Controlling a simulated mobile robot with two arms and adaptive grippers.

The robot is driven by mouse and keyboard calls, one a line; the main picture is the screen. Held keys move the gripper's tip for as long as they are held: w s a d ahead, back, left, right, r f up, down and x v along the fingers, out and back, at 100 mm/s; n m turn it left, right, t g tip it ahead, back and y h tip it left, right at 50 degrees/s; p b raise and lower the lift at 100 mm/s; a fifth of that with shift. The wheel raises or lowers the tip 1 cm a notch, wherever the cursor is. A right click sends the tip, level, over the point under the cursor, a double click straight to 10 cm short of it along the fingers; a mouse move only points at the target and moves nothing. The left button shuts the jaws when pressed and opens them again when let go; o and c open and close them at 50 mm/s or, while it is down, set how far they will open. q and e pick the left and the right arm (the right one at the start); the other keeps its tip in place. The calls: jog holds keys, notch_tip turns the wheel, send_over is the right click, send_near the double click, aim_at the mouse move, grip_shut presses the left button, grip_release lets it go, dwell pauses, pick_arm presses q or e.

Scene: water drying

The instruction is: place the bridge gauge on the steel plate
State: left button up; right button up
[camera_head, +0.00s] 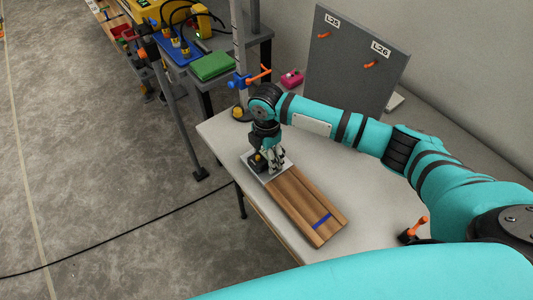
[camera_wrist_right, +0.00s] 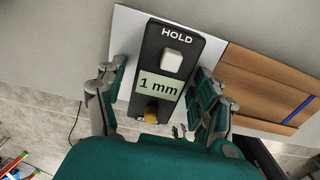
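The bridge gauge (camera_wrist_right: 160,100) is a black box with a HOLD label, a white button, a display reading 1 mm and a yellow knob. It sits on the pale steel plate (camera_wrist_right: 126,45) at one end of the wooden board. In the head view the gauge (camera_head: 256,163) is partly hidden by my right gripper (camera_head: 276,166), and the plate (camera_head: 264,178) shows around it. In the right wrist view the fingers of my right gripper (camera_wrist_right: 160,75) stand on both sides of the gauge, spread, with a gap at the left side. My left gripper is not in view.
The wooden planks (camera_head: 305,208) with a blue strip lie on the white table (camera_head: 222,130). A grey panel (camera_head: 350,60) labelled L25 and L26 stands behind. A metal post with a blue clamp (camera_head: 240,80) rises at the far left corner. A pink object (camera_head: 291,79) lies near the panel.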

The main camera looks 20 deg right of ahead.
notch_tip(320, 180, up, 12)
jog(key=shift+r, duration=0.15)
dwell(0.5)
dwell(1.2)
